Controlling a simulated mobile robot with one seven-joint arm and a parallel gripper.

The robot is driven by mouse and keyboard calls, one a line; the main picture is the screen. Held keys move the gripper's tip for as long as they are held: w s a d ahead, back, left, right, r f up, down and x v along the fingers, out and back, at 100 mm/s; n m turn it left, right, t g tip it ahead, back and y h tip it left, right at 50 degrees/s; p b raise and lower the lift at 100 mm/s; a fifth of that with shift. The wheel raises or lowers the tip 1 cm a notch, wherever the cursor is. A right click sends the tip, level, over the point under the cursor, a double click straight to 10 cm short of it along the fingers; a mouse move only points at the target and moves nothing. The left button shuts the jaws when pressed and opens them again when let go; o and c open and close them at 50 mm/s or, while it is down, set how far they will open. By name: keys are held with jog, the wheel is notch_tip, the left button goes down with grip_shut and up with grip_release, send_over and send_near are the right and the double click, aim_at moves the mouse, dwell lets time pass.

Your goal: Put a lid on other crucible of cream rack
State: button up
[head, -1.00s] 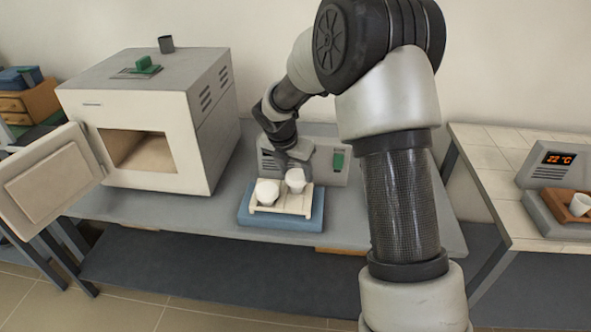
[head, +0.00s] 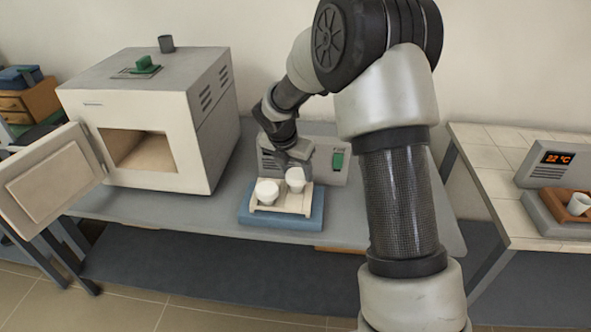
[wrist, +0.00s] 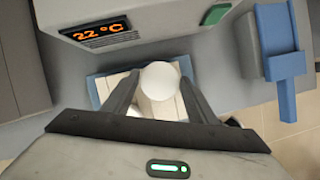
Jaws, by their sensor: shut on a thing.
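The cream rack (head: 284,208) lies on a blue base on the grey bench in the head view. A white crucible (head: 267,192) with a rounded white top stands at its left. A second white crucible (head: 295,184) stands at its right, directly under my gripper (head: 295,163). In the wrist view my gripper (wrist: 159,82) has its two dark fingers on either side of a round white lid (wrist: 160,76). It is shut on this lid, over the right crucible. The lid hides most of that crucible from above, and I cannot tell whether the two touch.
A furnace (head: 150,120) with its door (head: 50,185) swung open stands at the left. A control box (head: 328,160) with a green switch is close behind the rack. At the right, a tiled table (head: 490,170) carries an orange-brown rack (head: 566,206) with a white crucible (head: 578,204).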

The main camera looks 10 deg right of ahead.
jog(key=o, duration=1.1)
jog(key=shift+o, duration=0.3)
jog(key=shift+r+p, duration=1.55)
jog(key=shift+p, duration=0.2)
jog(key=shift+r+p, duration=2.5)
